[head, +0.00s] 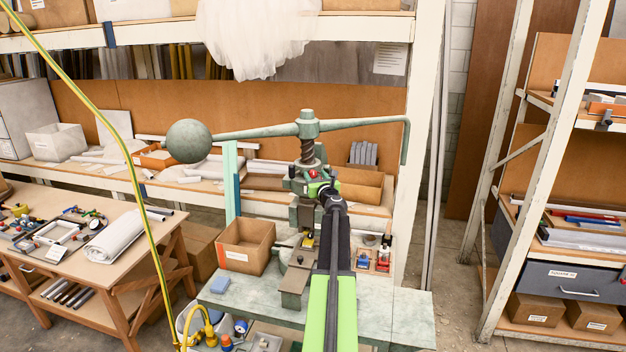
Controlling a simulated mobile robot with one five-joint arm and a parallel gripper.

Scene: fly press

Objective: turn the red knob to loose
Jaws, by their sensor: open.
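The red knob (314,173) is small and sits high on the front of the green fly press (308,127), just below its threaded screw. My arm reaches up from the bottom centre toward the press head. My gripper (320,187) is at the press head, just below and right of the red knob, and looks very close to it. Its jaws are open, and I see nothing held in them. The fingertips are small and overlap the press head, so I cannot tell whether they touch it. Any marking for loose is too small to see.
The press arm carries a large ball (189,141) at left and a downturned handle at right. A yellow-green cable (131,165) hangs at left. Shelving stands at right.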

